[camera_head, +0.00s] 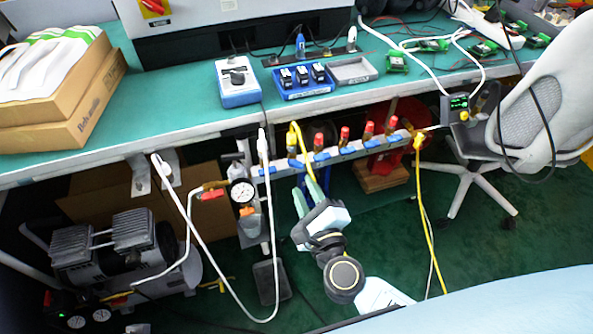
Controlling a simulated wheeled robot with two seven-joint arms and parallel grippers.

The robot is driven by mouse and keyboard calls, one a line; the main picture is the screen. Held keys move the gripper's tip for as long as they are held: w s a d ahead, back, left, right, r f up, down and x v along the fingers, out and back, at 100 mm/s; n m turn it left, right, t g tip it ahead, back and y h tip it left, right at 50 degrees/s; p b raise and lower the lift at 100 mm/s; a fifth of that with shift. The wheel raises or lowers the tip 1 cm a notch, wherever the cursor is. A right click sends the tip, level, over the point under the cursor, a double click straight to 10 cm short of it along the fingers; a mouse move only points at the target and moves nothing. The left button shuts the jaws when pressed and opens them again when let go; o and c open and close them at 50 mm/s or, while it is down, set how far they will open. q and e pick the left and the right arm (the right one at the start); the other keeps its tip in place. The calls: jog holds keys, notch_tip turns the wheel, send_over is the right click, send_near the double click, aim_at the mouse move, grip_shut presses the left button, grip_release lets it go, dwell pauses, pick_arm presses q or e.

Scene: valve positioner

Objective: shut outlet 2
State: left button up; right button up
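A pale manifold bar (335,153) hangs along the front edge of the bench, with several outlets topped by red fittings and blue parts along it. A yellow hose (299,137) rises at the left outlets, and another yellow hose (427,200) drops from the right end. The outlet numbers are too small to read, so I cannot tell which is outlet 2 or how its valve stands. My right gripper (309,181) is just below and in front of the left part of the bar, its pale fingers pointing up. Whether they touch a valve or are apart is unclear. My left gripper is out of view.
A pressure gauge (242,191) and regulator stand left of the manifold. A compressor (120,250) is on the floor at left. A white hose (212,248) loops in front. A chair (540,110) stands at right. The bench top (190,110) overhangs the manifold.

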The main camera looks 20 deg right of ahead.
aim_at(295, 166)
jog(key=w, duration=0.4)
jog(key=shift+w+a, duration=0.1)
jog(key=shift+w, duration=0.25)
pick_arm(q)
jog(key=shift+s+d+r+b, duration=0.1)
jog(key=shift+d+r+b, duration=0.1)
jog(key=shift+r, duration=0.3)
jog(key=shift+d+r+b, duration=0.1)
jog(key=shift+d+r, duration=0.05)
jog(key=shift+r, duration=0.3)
pick_arm(e)
jog(key=shift+w, duration=0.65)
jog(key=shift+c, duration=0.4)
grip_shut()
